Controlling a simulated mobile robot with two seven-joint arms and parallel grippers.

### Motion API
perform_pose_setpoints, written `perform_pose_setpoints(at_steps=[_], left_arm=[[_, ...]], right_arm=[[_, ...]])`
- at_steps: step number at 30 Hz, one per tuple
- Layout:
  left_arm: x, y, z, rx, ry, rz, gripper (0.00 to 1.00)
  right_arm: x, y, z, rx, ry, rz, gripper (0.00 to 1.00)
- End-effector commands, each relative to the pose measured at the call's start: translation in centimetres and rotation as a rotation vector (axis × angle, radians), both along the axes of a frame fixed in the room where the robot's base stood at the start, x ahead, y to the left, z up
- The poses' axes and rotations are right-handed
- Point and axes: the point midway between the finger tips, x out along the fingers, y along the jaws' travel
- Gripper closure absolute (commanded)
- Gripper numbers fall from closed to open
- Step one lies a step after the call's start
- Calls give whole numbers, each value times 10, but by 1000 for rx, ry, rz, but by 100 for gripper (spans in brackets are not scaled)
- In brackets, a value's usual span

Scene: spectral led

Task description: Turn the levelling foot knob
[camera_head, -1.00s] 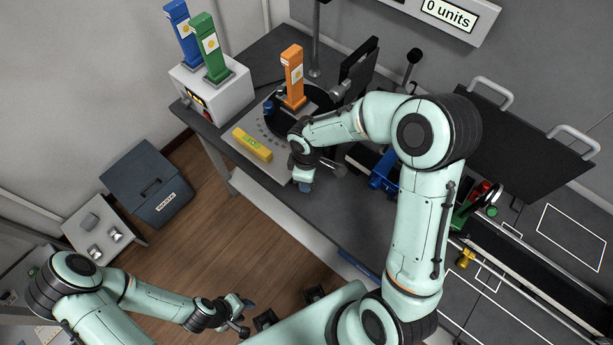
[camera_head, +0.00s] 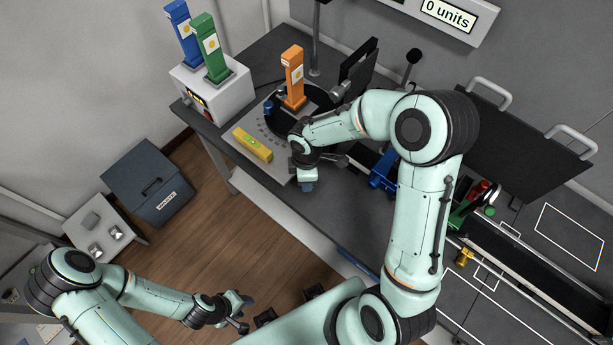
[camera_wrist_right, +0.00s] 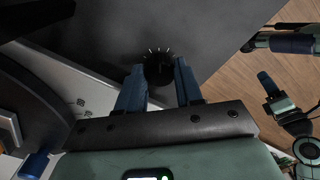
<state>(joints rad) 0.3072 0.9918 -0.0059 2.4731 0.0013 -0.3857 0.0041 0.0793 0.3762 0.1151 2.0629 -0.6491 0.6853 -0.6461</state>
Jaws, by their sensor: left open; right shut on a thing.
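The levelling foot knob (camera_wrist_right: 158,70) is a black round knob with white tick marks beside it, seen in the right wrist view on a dark grey surface. My right gripper (camera_wrist_right: 160,75) has one blue finger on each side of it and is shut on it. In the head view my right gripper (camera_head: 307,184) is at the front edge of the grey plate, and the knob is hidden there. My left gripper (camera_head: 241,310) is open and empty over the floor, far from the knob. The yellow spirit level (camera_head: 253,145) lies on the light grey plate (camera_head: 277,168).
An orange post (camera_head: 292,78) stands on the black turntable behind my right gripper. A white box (camera_head: 218,95) with blue and green posts is at the back left. A blue clamp-like part (camera_head: 382,172) is to the right. A grey bin (camera_head: 152,182) stands on the floor.

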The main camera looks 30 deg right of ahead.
Motion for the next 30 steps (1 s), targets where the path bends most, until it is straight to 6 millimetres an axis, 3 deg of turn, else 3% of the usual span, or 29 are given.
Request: perform_pose_setpoints(at_steps=[2, 3, 12, 16, 30], left_arm=[[0, 0, 0, 0, 0, 0, 57], [0, 0, 0, 0, 0, 0, 57], [0, 0, 0, 0, 0, 0, 57], [1, 0, 2, -1, -2, 0, 57], [13, 0, 16, 0, -16, 0, 57]], right_arm=[[1, 0, 1, 0, -4, -1, 95], [1, 0, 1, 0, -4, -1, 55], [1, 0, 1, 0, -2, -2, 54], [1, 0, 10, -1, -4, -3, 54], [2, 0, 108, 0, -10, -2, 54]])
